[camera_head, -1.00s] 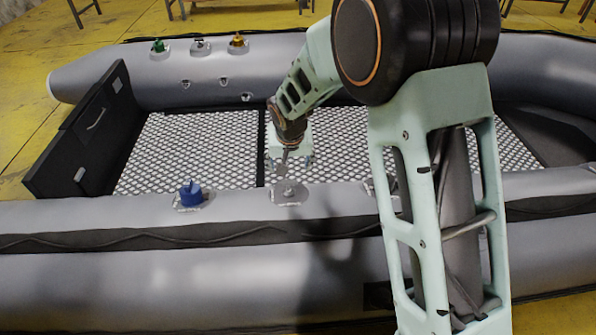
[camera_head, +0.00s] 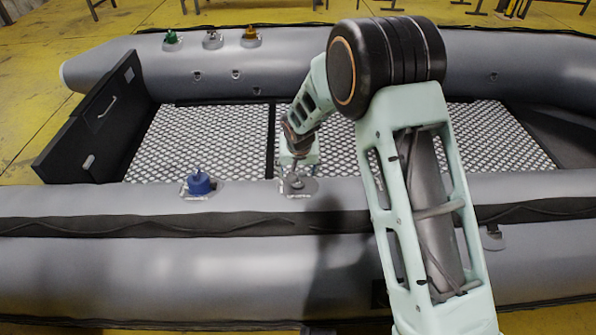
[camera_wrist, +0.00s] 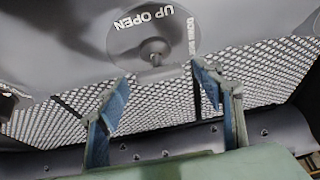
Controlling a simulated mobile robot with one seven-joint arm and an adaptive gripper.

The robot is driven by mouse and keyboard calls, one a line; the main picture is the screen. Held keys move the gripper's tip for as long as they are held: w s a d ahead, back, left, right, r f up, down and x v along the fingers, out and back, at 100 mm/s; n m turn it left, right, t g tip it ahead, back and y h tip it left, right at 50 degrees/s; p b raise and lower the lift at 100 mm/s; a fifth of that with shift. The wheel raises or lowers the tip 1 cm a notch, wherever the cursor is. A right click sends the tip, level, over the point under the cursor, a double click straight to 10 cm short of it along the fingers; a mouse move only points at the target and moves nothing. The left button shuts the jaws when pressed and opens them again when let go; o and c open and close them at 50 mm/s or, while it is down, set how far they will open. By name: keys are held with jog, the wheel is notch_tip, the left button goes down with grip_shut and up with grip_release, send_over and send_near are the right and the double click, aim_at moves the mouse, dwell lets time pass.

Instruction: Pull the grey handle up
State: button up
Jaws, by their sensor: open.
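A small grey handle (camera_head: 295,182) sits on a round base on the boat's near tube. Another grey handle (camera_head: 212,38) stands on the far tube.
A blue handle (camera_head: 199,182) stands left of the near grey one. A green handle (camera_head: 170,38) and an amber handle (camera_head: 251,36) flank the far grey one. The boat's mesh floor (camera_head: 195,140) is clear. A black panel (camera_head: 90,125) closes its left end.

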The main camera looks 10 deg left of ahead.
grip_shut()
jog(key=shift+w+a+r+p, duration=0.15)
jog(key=shift+r+p, duration=0.25)
jog(key=shift+r, duration=0.35)
jog(key=shift+w+d+r+p, duration=0.15)
jog(key=shift+r+p, duration=0.2)
jog(key=shift+r, duration=0.4)
grip_release()
jog(key=shift+r, duration=0.15)
jog(key=v, duration=1.1)
jog(key=shift+s+r, duration=0.3)
jog(key=shift+r, duration=0.05)
